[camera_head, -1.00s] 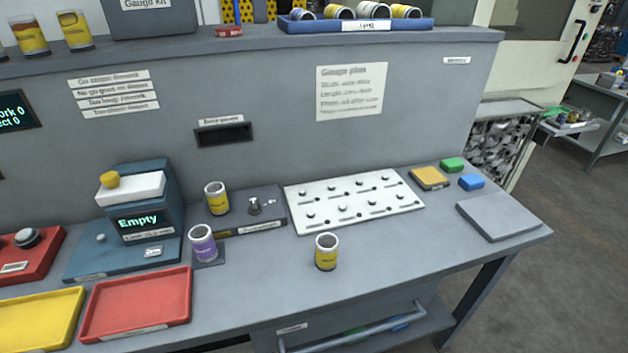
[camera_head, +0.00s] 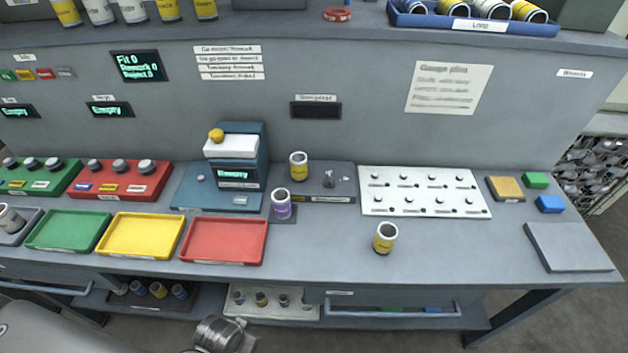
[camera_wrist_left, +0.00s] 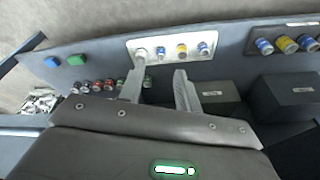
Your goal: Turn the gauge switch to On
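A grey gauge block (camera_head: 318,190) sits on the bench in the head view, with a small dark knob (camera_head: 329,179) on its top and a tiny light part beside it. The knob is too small for me to read its setting. A yellow can (camera_head: 298,165) stands at the block's left end. A blue device (camera_head: 236,160) to the left shows "Empty" on its screen. In the left wrist view my left gripper (camera_wrist_left: 159,75) has its fingers apart with nothing clearly held, over shelves of cans. My right gripper is not in view.
A purple can (camera_head: 281,205) stands on a dark pad before the block. A white slotted board (camera_head: 420,212) lies to its right, and a loose yellow can (camera_head: 384,238) stands in front. A red tray (camera_head: 224,241) is at the left.

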